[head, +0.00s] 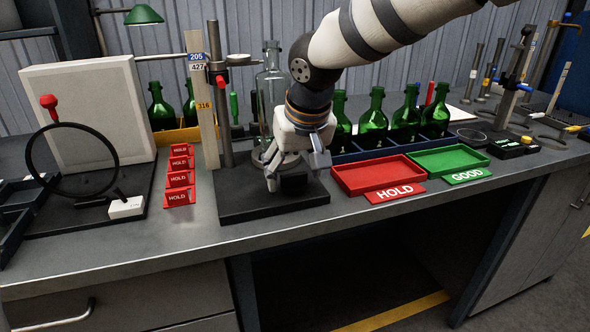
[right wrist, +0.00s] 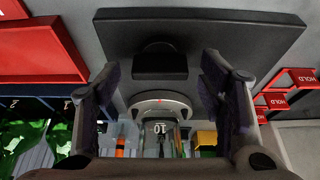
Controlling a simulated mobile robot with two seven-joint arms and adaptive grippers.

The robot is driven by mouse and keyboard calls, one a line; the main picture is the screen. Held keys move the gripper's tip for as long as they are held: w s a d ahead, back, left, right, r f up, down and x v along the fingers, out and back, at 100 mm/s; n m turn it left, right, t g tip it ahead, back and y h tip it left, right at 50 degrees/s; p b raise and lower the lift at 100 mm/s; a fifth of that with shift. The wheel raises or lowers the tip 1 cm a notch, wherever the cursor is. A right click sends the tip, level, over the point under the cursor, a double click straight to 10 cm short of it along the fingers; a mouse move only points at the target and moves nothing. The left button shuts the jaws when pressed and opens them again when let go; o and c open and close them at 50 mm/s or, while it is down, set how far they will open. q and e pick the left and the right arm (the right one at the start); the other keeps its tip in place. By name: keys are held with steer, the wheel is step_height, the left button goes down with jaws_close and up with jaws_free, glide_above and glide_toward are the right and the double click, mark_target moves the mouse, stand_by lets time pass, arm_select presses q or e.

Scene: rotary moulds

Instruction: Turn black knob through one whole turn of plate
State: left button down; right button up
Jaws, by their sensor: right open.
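The black knob (head: 293,184) is at the front of a black base (head: 240,207) on the bench, partly hidden by my right gripper. In the right wrist view the knob (right wrist: 159,62) shows as a dark block between the fingertips. My right gripper (head: 293,177) comes down over the knob from above, with its fingers apart on either side; I cannot tell whether they touch it. The round plate (right wrist: 160,103) with a pale rim and a marking shows behind the knob. A clear bottle (head: 271,85) stands over the plate, its lower part hidden by my gripper. My left gripper is not in view.
A post (head: 220,100) with a red clamp and a ruler stand left of the bottle. A red HOLD tray (head: 376,190) and green GOOD tray (head: 440,173) lie to the right. Small red HOLD tags (head: 180,178) and a ring stand (head: 72,196) are left. Green bottles stand behind.

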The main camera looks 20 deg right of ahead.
steer(key=shift+c, duration=0.3)
steer(key=c, duration=1.1)
